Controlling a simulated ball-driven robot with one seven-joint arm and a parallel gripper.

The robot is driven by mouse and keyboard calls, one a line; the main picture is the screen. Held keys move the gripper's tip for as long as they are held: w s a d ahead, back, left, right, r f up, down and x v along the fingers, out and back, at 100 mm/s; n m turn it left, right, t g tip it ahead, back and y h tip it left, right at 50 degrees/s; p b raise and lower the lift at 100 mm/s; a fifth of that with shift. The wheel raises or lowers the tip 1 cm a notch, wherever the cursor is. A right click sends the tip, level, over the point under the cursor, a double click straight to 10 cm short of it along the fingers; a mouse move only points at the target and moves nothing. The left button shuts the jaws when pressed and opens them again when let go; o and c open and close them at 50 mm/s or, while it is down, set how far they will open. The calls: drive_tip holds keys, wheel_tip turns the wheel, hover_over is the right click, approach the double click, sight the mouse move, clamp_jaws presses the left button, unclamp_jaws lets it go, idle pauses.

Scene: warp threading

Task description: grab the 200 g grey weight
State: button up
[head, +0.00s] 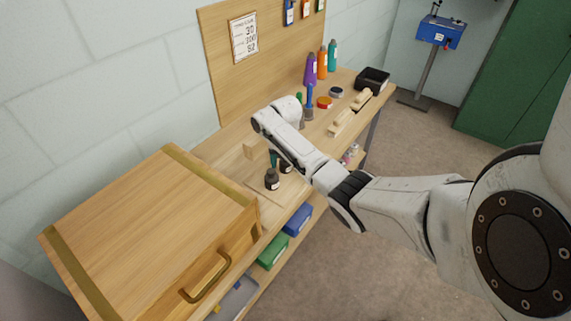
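A dark grey weight-like piece (272,180) with a narrow top and a pale label stands upright on the bench, left of my forearm. The label is too small to read, so I cannot tell whether it is the 200 g one. A second dark piece (286,167) stands just behind it, partly covered by my arm. My arm reaches across the bench above and to the right of them. My gripper is hidden behind the arm, and its fingers do not show.
A wooden cabinet (160,240) stands at the front left of the workbench. Blue (298,218) and green (272,251) bins sit below.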

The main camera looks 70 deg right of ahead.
drive_tip(key=c, duration=1.1)
drive_tip(key=shift+r, duration=0.1)
drive_tip(key=shift+c, duration=0.2)
